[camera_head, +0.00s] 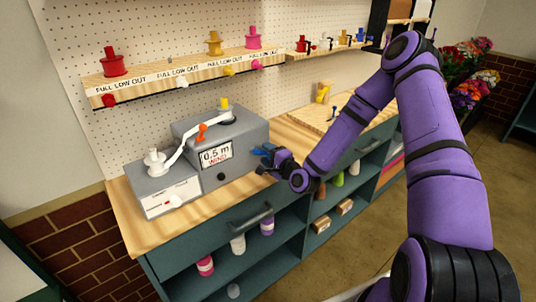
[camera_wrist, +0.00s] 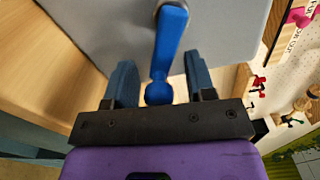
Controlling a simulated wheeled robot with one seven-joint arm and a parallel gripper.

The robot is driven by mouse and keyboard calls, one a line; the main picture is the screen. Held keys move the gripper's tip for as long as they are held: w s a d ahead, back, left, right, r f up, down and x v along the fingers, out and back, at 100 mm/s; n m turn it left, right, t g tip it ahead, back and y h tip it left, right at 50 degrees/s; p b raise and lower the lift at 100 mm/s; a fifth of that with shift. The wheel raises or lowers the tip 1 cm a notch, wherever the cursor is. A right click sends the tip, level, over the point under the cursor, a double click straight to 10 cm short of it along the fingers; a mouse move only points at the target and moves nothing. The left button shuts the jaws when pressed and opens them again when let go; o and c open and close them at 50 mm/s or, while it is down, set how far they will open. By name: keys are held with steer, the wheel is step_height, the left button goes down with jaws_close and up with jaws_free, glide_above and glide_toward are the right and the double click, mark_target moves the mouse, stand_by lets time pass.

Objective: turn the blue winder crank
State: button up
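The blue winder crank (camera_wrist: 170,42) shows in the wrist view on the side of the grey winder box (camera_wrist: 105,28). Its arm runs down to a round knob (camera_wrist: 158,93). My gripper (camera_wrist: 160,84) is open, with one dark blue finger on each side of the knob and a visible gap on both sides. In the head view my gripper (camera_head: 273,160) is at the right side of the grey winder box (camera_head: 240,135), which carries a "0.5 m WIND" label. There the crank is hard to tell from the fingers.
A smaller grey box (camera_head: 168,192) with a white spool stands left of the winder; a white ribbon runs between them. A shelf with colored spools (camera_head: 180,72) is above. The wooden counter (camera_head: 150,232) has a drawer handle (camera_head: 252,217) in front and a wooden board (camera_head: 325,118) at right.

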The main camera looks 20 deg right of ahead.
steer(key=v, duration=1)
steer(key=shift+s+d, duration=0.15)
steer(key=shift+s, duration=0.2)
steer(key=shift+r, duration=0.1)
